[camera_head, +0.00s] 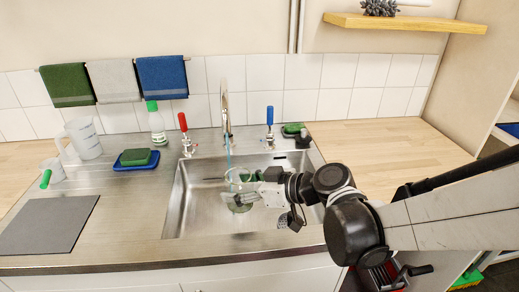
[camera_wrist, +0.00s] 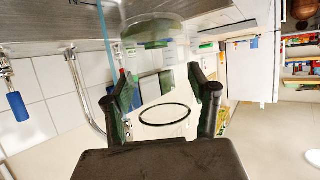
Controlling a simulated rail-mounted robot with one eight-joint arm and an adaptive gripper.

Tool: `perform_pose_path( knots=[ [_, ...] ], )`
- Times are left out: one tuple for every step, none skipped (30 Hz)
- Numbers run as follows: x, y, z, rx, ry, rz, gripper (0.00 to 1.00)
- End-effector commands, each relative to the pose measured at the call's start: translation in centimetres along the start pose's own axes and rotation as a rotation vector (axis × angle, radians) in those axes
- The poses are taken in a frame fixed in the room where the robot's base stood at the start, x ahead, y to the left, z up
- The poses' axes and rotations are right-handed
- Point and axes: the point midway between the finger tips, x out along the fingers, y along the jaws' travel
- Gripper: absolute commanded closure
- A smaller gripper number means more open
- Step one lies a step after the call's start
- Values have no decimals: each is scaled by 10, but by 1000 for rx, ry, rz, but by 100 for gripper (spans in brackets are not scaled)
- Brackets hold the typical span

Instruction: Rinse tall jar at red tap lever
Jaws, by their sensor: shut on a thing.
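My gripper (camera_head: 262,188) is over the sink and shut on a clear glass jar (camera_head: 238,176). In the wrist view the see-through jar (camera_wrist: 165,85) sits between the two dark fingers (camera_wrist: 168,97). A green patch shows toward the jar's far end; I cannot tell whether it is inside. The tap spout (camera_head: 225,105) stands behind the sink. A thin blue stream (camera_head: 229,146) runs down from it to the jar; whether it enters the mouth is unclear. The red tap lever (camera_head: 183,122) stands upright left of the spout, the blue lever (camera_head: 269,116) right of it.
The steel sink (camera_head: 190,215) surrounds the jar. The wooden counter (camera_head: 390,145) on the right is mostly clear.

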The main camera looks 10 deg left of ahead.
Motion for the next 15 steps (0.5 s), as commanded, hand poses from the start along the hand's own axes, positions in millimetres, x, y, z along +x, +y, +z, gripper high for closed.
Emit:
perform_pose_path(
  knots=[
    [3,4,0,0,0,0,78],
    [5,6,0,0,0,0,78],
    [7,8,0,0,0,0,78],
    [9,11,0,0,0,0,78],
    [10,13,0,0,0,0,78],
    [12,16,-1,0,0,0,78],
    [14,18,-1,0,0,0,78],
    [16,19,-1,0,0,0,78],
    [18,22,-1,0,0,0,78],
    [19,24,-1,0,0,0,78],
    [21,26,-1,0,0,0,78],
    [23,29,-2,0,0,0,78],
    [25,31,-2,0,0,0,78],
    [26,33,-2,0,0,0,78],
    [28,35,-2,0,0,0,78]
  ],
)
